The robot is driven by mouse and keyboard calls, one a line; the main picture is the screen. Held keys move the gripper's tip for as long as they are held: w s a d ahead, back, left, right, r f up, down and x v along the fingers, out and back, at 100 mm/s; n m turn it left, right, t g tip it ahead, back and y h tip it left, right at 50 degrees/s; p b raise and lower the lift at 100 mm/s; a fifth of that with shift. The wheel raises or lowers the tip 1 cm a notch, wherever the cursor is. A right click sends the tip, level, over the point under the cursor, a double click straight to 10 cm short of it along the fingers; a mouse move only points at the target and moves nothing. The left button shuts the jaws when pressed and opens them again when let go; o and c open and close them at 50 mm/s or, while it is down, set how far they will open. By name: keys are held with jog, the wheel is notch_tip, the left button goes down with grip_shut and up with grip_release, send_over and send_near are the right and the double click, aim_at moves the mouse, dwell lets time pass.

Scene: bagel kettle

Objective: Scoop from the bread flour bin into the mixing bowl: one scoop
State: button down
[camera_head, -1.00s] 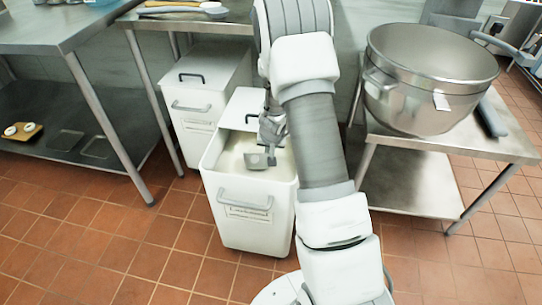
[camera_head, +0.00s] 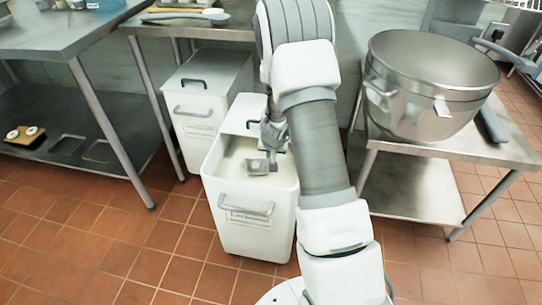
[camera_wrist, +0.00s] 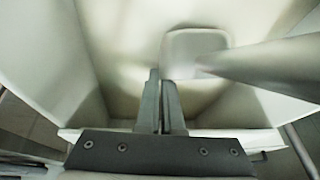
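The white flour bin (camera_head: 251,225) stands open on the floor with pale flour (camera_head: 232,165) inside; its label is too blurred to read. A small grey scoop (camera_head: 258,167) is inside the bin at the flour. In the wrist view, the scoop (camera_wrist: 195,48) lies just beyond my fingertips, and its thick grey handle (camera_wrist: 270,66) runs off to the right. My gripper (camera_wrist: 161,78) points down into the bin, its fingers almost together. I see no handle between them. The steel mixing bowl (camera_head: 415,105) stands on a low steel table at the right.
A second white bin (camera_head: 195,125) with its lid on stands behind, at the left. Steel worktables (camera_head: 60,35) fill the left and back. The low table (camera_head: 520,150) holds the bowl. The red tiled floor is clear in front.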

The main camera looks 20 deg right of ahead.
jog(key=shift+g, duration=0.5)
jog(key=p+v, duration=0.6)
jog(key=p, duration=0.2)
jog(key=shift+f, duration=0.1)
jog(key=shift+a, duration=0.1)
jog(key=s+a+r+t+p, duration=0.1)
jog(key=s+r, duration=0.3)
jog(key=r, duration=0.7)
jog(key=shift+a+r+p, duration=0.3)
jog(key=shift+p, duration=0.15)
jog(key=shift+f+t+b, duration=0.1)
jog(key=shift+t+b, duration=0.2)
jog(key=shift+b, duration=0.1)
